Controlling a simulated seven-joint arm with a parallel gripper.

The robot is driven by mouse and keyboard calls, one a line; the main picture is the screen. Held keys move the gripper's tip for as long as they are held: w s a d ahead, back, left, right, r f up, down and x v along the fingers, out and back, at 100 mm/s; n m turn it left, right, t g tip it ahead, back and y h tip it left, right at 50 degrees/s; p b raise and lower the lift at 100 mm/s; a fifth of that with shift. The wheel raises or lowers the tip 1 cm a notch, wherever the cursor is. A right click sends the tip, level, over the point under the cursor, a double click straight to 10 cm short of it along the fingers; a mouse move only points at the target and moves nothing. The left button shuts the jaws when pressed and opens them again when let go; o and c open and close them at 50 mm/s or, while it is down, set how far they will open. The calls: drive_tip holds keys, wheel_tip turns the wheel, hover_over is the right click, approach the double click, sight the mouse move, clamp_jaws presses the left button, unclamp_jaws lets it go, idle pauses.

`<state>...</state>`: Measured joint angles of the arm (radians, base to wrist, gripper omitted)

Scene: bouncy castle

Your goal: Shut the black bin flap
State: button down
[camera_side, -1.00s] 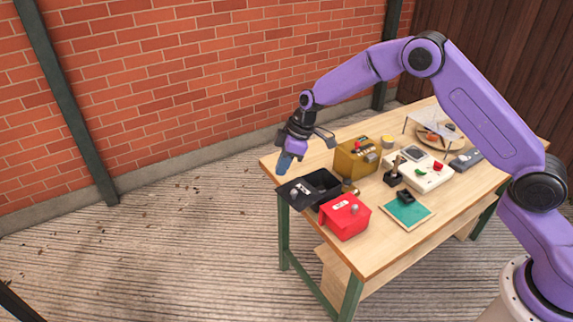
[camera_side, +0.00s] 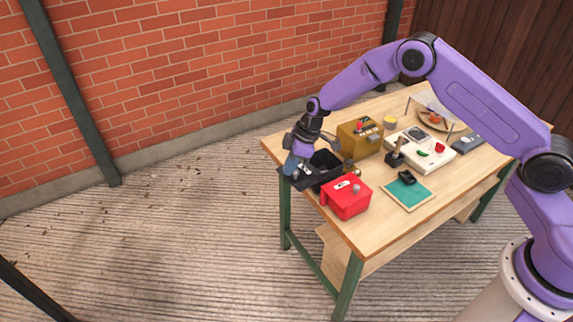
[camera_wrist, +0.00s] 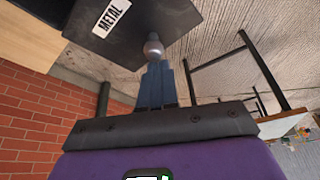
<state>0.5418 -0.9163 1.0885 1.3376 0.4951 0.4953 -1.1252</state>
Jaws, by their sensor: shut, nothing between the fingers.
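The black bin (camera_side: 327,172) stands at the table's left edge with its top open. Its black flap (camera_side: 309,184) hangs open, folded out to the left past the edge of the table. In the wrist view the flap (camera_wrist: 140,25) shows a white "METAL" label and a round grey knob (camera_wrist: 153,48). My gripper (camera_side: 290,168) is shut and empty, with its blue fingers down at the flap. In the wrist view my fingertips (camera_wrist: 158,66) are right by the knob; I cannot tell if they touch it.
A red bin (camera_side: 346,197) with its lid down stands just in front of the black bin. A mustard-yellow box (camera_side: 360,138) stands behind it. A white panel (camera_side: 420,150), a joystick (camera_side: 396,153) and a teal mat (camera_side: 407,194) lie further right. Left of the table is open floor.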

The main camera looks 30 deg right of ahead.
sight(324, 176)
drive_tip(key=shift+s+d, duration=0.1)
drive_tip(key=shift+s, duration=0.05)
drive_tip(key=d+n, duration=0.1)
drive_tip(key=s+n+g, duration=0.1)
drive_tip(key=n, duration=0.1)
drive_tip(key=s+d+n, duration=0.1)
drive_tip(key=shift+d+n, duration=0.3)
drive_tip(key=shift+d, duration=0.05)
drive_tip(key=shift+s+d+n+g, duration=0.35)
drive_tip(key=shift+d+n+g, duration=0.15)
drive_tip(key=shift+d+n, duration=0.3)
drive_tip(key=d+n, duration=0.1)
drive_tip(key=d+n+g, duration=0.1)
drive_tip(key=n, duration=0.1)
drive_tip(key=shift+s, duration=0.2)
drive_tip(key=d+n, duration=0.2)
drive_tip(key=shift+d+n+g, duration=0.1)
drive_tip(key=shift+n+g, duration=0.2)
drive_tip(key=shift+g, duration=0.1)
drive_tip(key=shift+w+d+n+g+h, duration=0.15)
drive_tip(key=shift+d+n+g, duration=0.05)
drive_tip(key=shift+d+n, duration=0.35)
drive_tip(key=shift+w+d+n+g+h, duration=0.1)
drive_tip(key=shift+d+n+g+h, duration=0.1)
drive_tip(key=shift+d+n, duration=0.35)
drive_tip(key=shift+w+d, duration=0.5)
drive_tip(key=shift+d, duration=0.5)
